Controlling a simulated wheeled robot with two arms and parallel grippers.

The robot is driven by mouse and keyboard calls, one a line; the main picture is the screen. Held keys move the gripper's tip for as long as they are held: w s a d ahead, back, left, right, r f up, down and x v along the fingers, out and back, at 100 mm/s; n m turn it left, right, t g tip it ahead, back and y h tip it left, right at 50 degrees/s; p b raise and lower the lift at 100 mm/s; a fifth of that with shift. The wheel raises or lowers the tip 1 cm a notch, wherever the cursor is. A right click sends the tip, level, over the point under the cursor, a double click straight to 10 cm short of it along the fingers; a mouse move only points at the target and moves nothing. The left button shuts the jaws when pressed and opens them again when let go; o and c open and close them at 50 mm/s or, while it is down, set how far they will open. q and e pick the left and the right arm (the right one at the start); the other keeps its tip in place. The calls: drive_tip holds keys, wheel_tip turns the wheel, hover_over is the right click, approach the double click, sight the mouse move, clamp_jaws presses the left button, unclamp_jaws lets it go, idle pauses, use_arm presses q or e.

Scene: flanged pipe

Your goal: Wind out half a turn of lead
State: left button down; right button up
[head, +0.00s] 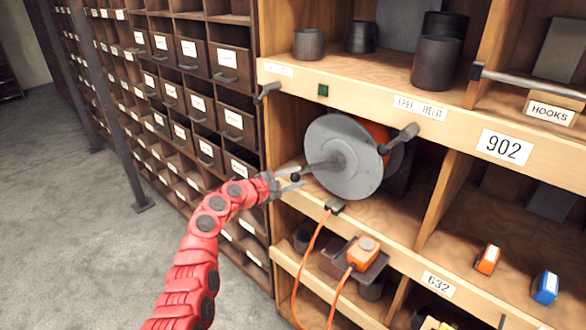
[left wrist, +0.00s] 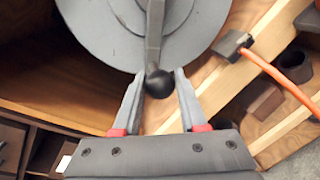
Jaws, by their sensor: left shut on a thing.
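A cable reel with a round grey disc (head: 352,180) stands upright on the middle shelf; orange shows behind its rim. Its crank arm (head: 322,164) points left from the hub and ends in a black knob (head: 296,177). My left gripper (head: 292,181) is shut on this knob. In the left wrist view, the knob (left wrist: 159,83) lies between the two fingertips, with the disc (left wrist: 110,30) beyond. An orange lead (head: 308,255) hangs from a dark block (head: 335,206) below the disc; it also shows in the left wrist view (left wrist: 268,70). My right gripper is out of view.
A second orange cord (head: 340,292) runs from an orange device (head: 363,252) on a dark tray on the lower shelf. Dark drawers (head: 230,65) stand at left. The grey floor (head: 80,220) is clear.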

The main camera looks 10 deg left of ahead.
use_arm(q)
drive_tip(key=shift+s+d+f+n, duration=0.25)
drive_tip(key=shift+d+f+n, duration=0.1)
drive_tip(key=shift+f+n, duration=0.35)
drive_tip(key=shift+c, duration=2.3)
unclamp_jaws()
drive_tip(key=shift+r, duration=0.1)
drive_tip(key=shift+s+a+r, duration=0.15)
drive_tip(key=shift+s+a, duration=0.15)
drive_tip(key=shift+a, duration=0.05)
drive_tip(key=b+v, duration=0.3)
drive_tip(key=v, duration=1.3)
drive_tip(key=shift+a+f, duration=0.25)
drive_tip(key=shift+a, duration=0.05)
